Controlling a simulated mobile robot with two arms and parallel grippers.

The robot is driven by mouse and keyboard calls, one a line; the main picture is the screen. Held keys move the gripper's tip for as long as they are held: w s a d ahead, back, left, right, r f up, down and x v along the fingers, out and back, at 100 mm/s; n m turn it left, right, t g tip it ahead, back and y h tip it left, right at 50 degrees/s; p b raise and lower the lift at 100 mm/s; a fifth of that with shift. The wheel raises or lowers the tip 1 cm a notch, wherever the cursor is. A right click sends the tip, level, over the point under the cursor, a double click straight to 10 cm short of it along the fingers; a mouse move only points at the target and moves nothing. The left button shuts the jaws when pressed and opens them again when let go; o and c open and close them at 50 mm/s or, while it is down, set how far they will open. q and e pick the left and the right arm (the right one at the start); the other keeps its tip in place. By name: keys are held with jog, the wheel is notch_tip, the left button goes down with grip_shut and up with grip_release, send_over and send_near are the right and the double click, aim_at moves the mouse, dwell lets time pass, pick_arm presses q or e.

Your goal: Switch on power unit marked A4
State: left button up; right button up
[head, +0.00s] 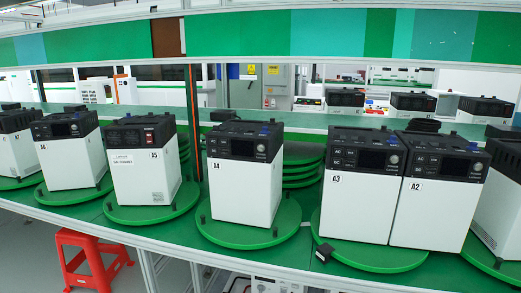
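The power unit marked A4 (240,185) stands upright on a round green turntable plate (248,234) in the middle of the head view. It has a white body and a black top panel (245,147) with a small dark screen and buttons. Its A4 label is at the upper left of the white front. I cannot tell from the panel whether it is on. Neither of my grippers is in view.
Unit A5 (146,170) stands to the left, showing a different face. Units A3 (352,205) and A2 (433,210) stand close together on the right. A red stool (90,258) is below the green bench at left. Green panels (300,35) hang above.

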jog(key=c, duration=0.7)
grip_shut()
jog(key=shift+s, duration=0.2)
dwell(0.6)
